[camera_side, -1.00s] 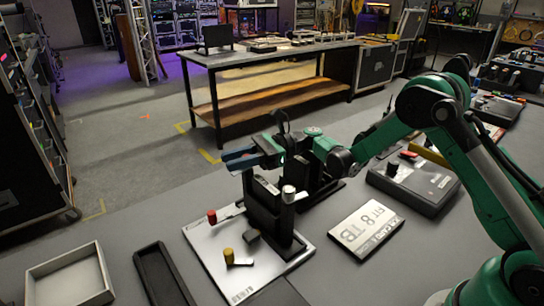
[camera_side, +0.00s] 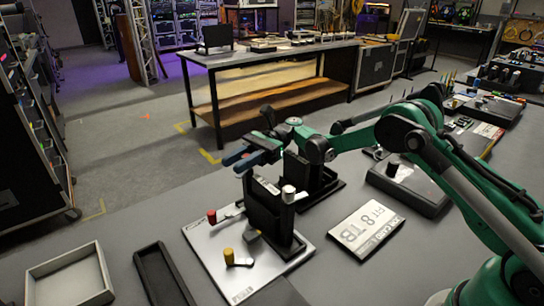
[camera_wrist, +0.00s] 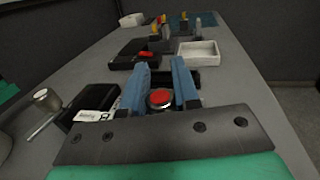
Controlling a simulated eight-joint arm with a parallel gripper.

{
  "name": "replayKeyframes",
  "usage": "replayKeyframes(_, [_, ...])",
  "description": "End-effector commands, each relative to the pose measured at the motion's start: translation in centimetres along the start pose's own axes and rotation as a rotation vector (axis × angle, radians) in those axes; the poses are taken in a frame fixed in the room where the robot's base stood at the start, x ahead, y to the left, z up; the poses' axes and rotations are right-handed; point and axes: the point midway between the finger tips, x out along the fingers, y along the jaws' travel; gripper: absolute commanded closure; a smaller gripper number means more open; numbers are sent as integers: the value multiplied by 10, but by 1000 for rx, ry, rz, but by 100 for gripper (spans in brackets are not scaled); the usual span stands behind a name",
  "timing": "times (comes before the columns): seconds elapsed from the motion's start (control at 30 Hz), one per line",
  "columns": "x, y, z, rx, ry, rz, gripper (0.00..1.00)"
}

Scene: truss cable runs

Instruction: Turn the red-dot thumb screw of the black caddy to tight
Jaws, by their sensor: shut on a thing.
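The red-dot thumb screw (camera_wrist: 159,97) shows in the wrist view as a round knob with a red top, between the two blue fingers of my gripper (camera_wrist: 160,92). The gripper is shut on it. In the side view my gripper (camera_side: 246,158) is above and behind an upright black block with a white label (camera_side: 268,212), its fingers pointing left; the screw cannot be made out there. A second black upright (camera_side: 310,172) stands behind that block. In the wrist view a black block with a white label (camera_wrist: 80,103) lies left of the fingers. Which black body is the caddy is unclear.
A silver knob (camera_side: 288,193) stands by the front block. A white tray (camera_side: 104,272) and black tray (camera_side: 140,270) lie left. A label card (camera_side: 366,231) lies right, with bare table around.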

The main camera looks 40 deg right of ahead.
Motion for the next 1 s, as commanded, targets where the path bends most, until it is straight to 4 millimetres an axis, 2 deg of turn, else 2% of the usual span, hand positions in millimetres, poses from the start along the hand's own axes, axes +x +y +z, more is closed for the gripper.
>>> replayKeyframes(0.17, [0, 0, 0, 0, 0, 0, 100])
replayKeyframes(0.2, [0, 0, 0, 0, 0, 0, 63])
replayKeyframes(0.27, [0, 0, 0, 0, 0, -1, 46])
replayKeyframes(0.3, [0, 0, 0, 0, 0, -1, 43])
replayKeyframes(0.63, [-4, 0, 0, 0, 0, -3, 43])
replayKeyframes(0.8, [-29, 0, 0, 0, 0, -6, 43])
replayKeyframes(0.83, [-34, 0, 2, 0, 0, -4, 43])
replayKeyframes(1.0, [-30, -1, 38, 0, 0, -1, 43])
